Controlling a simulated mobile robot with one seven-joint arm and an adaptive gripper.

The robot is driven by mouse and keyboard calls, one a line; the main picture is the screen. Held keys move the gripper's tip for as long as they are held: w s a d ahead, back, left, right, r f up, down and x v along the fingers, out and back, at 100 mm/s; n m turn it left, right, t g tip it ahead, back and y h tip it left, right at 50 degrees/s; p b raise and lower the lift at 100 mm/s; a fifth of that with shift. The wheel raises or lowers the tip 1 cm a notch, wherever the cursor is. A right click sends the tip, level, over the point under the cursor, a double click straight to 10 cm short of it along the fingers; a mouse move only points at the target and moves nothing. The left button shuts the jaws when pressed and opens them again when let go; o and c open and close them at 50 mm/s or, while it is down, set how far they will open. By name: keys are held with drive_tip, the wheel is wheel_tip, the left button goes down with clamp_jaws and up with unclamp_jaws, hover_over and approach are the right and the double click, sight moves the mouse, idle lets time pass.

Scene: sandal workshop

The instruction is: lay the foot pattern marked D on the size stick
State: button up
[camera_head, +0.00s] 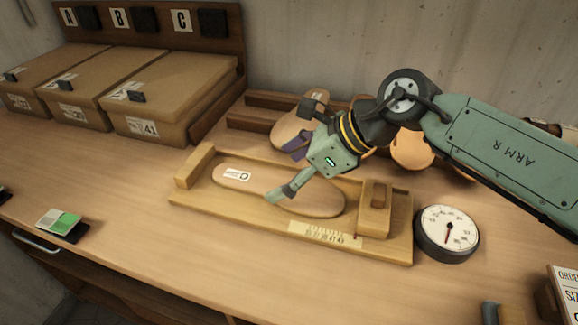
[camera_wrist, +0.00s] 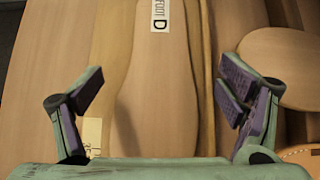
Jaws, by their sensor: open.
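The foot pattern marked D (camera_head: 232,181) is a flat tan sole shape with a white label at its left end. It lies on the size stick (camera_head: 382,248), a wooden board with a raised block at each end and a printed scale on its front edge. My gripper (camera_head: 280,195) is above the middle of the pattern, with its fingers apart. In the wrist view the pattern (camera_wrist: 160,85) runs between the two open fingers of my gripper (camera_wrist: 160,100), which holds nothing. My gripper hides part of the pattern in the head view.
Three cardboard boxes (camera_head: 150,90) stand at the back left under letters A, B and C. Sandals (camera_head: 293,128) lie on a rack behind the size stick. A round dial gauge (camera_head: 447,228) stands right of it. A green-and-white card (camera_head: 59,222) lies at the left. Bench space between is clear.

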drive_tip(key=shift+r+p, duration=0.55)
drive_tip(key=shift+p, duration=0.1)
drive_tip(key=shift+d+r, duration=0.2)
drive_tip(key=shift+r, duration=0.1)
drive_tip(key=b+v, duration=0.2)
drive_tip(key=v, duration=0.9)
drive_tip(key=shift+d, duration=0.2)
drive_tip(key=shift+s, duration=0.15)
